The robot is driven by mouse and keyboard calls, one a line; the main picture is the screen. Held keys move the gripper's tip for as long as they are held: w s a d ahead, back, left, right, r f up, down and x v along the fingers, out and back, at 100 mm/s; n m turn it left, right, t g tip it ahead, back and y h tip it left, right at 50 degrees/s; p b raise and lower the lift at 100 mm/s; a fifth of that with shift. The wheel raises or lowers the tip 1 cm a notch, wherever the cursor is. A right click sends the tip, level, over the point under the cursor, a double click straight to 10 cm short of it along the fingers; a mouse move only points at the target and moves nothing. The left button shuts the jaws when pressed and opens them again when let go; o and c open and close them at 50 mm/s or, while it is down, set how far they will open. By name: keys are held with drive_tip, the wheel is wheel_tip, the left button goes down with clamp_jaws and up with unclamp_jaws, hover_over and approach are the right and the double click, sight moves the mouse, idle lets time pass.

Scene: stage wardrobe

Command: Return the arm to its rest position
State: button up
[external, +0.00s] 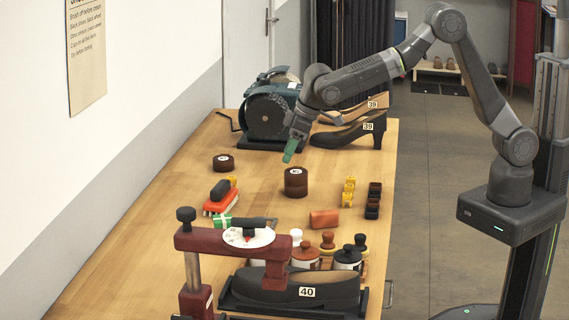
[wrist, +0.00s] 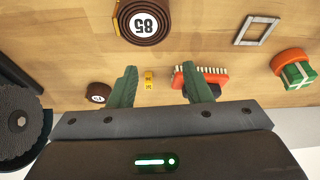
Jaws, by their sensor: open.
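A small yellow block (wrist: 148,79) and a red brush (wrist: 215,76) show on the table beyond the fingers. The arm reaches out from its base at the right, bent high over the table's right edge.
A red clamp stand (external: 215,240), jars (external: 305,254) and a shoe (external: 300,288) crowd the near end. The right floor is open.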

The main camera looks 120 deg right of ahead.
drive_tip(key=m+p, duration=0.2)
hover_over(277, 175)
drive_tip(key=a, duration=0.2)
drive_tip(key=shift+g+h, duration=0.3)
drive_tip(key=f, duration=0.3)
drive_tip(key=f+p, duration=0.1)
drive_tip(key=f, duration=0.2)
drive_tip(key=s+f, duration=0.1)
drive_tip(key=f, duration=0.3)
drive_tip(key=shift+d+f+p, duration=0.1)
drive_tip(key=shift+d+p, duration=0.2)
drive_tip(key=shift+d, duration=0.05)
drive_tip(key=shift+s+a+r, duration=0.1)
drive_tip(key=shift+r, duration=0.35)
